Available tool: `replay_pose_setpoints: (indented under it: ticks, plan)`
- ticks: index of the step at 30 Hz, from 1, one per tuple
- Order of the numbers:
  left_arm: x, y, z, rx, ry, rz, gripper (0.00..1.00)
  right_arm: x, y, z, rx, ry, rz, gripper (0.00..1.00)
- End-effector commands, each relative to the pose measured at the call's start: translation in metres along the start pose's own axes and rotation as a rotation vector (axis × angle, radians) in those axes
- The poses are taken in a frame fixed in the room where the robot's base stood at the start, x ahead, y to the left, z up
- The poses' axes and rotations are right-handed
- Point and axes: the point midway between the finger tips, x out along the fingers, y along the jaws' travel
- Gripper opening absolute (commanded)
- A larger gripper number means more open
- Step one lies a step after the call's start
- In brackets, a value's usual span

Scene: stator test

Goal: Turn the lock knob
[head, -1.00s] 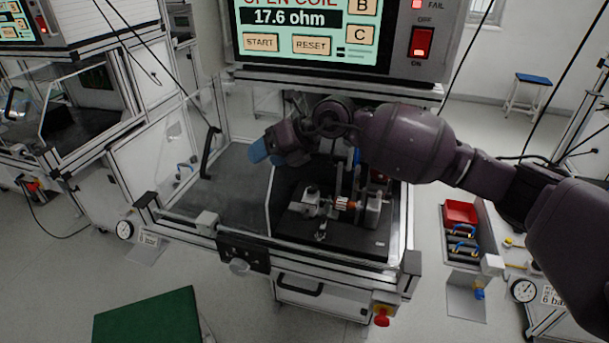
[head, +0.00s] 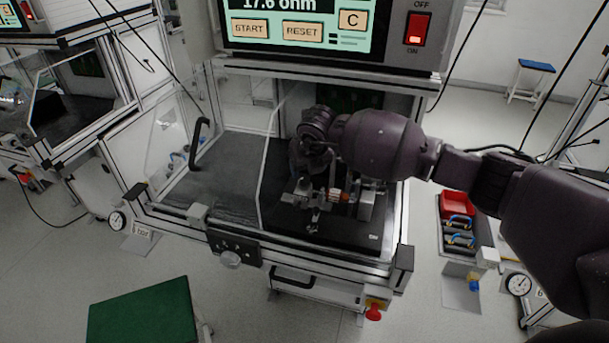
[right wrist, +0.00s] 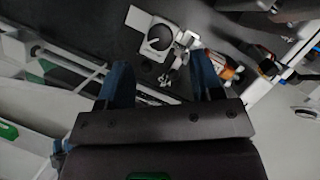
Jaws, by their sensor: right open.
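A test fixture (head: 330,197) with a small orange-and-metal part stands on a black plate inside the clear-walled cabinet. A small lever or knob (head: 313,222) sticks out at the fixture's front; I cannot tell surely whether it is the lock knob. A round grey knob (head: 230,259) sits on the dark panel at the cabinet's front. My right gripper is open and empty, its blue fingers (right wrist: 163,80) apart in the right wrist view. The fixture's metal clamp (right wrist: 178,52) shows beyond and between the fingertips. My left gripper is not in view.
A tester screen (head: 300,28) with a red switch hangs above the cabinet. The clear cover with a black handle (head: 200,143) stands at the left. The grey cabinet floor (head: 225,178) left of the fixture is clear. A red bin (head: 455,206) stands at right.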

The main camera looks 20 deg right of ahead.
Motion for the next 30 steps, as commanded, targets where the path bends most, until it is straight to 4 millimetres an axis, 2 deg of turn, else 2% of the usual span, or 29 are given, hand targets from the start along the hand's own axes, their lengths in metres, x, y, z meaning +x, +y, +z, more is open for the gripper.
replay_pose_setpoints:
  ticks: [3,9,15,23,30]
  plan:
    - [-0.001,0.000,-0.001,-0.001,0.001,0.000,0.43,0.020,0.000,0.000,0.001,0.001,0.000,0.60]
    - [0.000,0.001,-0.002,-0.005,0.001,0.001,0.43,0.043,0.000,0.000,0.000,0.001,0.000,0.60]
    - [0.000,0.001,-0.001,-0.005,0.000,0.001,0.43,0.051,0.000,0.000,-0.001,0.000,0.000,0.60]
    - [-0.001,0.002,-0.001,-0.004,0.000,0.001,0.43,0.052,0.000,0.000,-0.001,-0.001,0.000,0.60]
    - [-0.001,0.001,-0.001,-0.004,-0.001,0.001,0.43,0.052,0.000,0.000,-0.001,-0.001,0.001,0.25]
